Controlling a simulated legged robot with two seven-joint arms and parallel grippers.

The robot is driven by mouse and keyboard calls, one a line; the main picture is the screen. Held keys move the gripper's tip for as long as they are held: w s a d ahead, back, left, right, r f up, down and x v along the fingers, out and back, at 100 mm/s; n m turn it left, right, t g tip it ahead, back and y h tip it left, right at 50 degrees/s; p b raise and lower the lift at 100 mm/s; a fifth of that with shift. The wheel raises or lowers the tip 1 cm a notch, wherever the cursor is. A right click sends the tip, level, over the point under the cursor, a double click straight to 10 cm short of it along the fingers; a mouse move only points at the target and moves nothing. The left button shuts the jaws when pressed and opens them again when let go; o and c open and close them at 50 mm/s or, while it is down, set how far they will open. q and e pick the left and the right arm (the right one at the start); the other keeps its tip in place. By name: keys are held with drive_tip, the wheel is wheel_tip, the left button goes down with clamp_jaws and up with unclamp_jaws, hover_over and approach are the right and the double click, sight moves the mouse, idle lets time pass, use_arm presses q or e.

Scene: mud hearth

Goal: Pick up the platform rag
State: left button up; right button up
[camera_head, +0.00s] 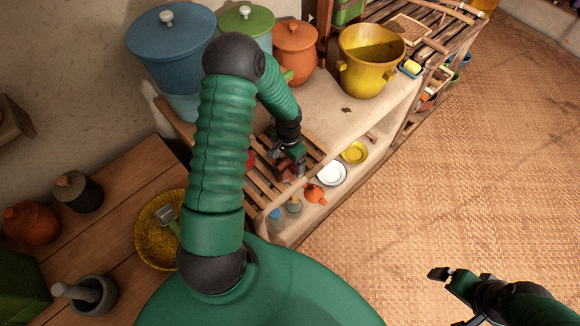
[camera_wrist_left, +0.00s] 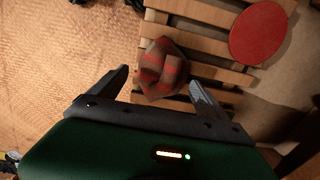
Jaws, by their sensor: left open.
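The platform rag (camera_wrist_left: 160,72) is a crumpled brown-grey cloth with red stripes. It lies on the slatted wooden platform (camera_wrist_left: 200,12), which also shows in the head view (camera_head: 313,142). My left gripper (camera_head: 290,168) is over the platform, pointing down. In the left wrist view its two open fingers (camera_wrist_left: 158,86) are on either side of the rag, with a gap at the left finger; I cannot tell whether the right finger touches it. In the head view the gripper largely hides the rag. My right gripper (camera_head: 446,273) is over the woven floor, away from the platform; its jaw gap is unclear.
A red disc (camera_wrist_left: 258,33) lies on the slats beside the rag. A yellow pot (camera_head: 370,65), an orange pot (camera_head: 296,50) and a blue pot (camera_head: 170,55) stand on the ledge behind. A white plate (camera_head: 331,173) and jars sit below. The woven floor (camera_head: 470,150) is clear.

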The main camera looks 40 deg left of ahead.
sight(286, 161)
use_arm(q)
drive_tip(key=f, duration=0.1)
drive_tip(key=a+f, duration=0.1)
drive_tip(key=f, duration=0.1)
drive_tip(key=shift+w+a+f, duration=0.1)
drive_tip(key=shift+a+f, duration=0.05)
drive_tip(key=shift+a, duration=0.05)
drive_tip(key=shift+d+r, duration=0.2)
drive_tip(key=shift+d, duration=0.2)
drive_tip(key=c, duration=0.4)
drive_tip(key=shift+d+r, duration=0.1)
drive_tip(key=shift+d, duration=0.15)
drive_tip(key=c, duration=0.4)
drive_tip(key=shift+a, duration=0.1)
drive_tip(key=c, duration=0.5)
drive_tip(key=shift+a, duration=0.2)
drive_tip(key=c, duration=0.3)
use_arm(e)
drive_tip(key=shift+a, duration=0.5)
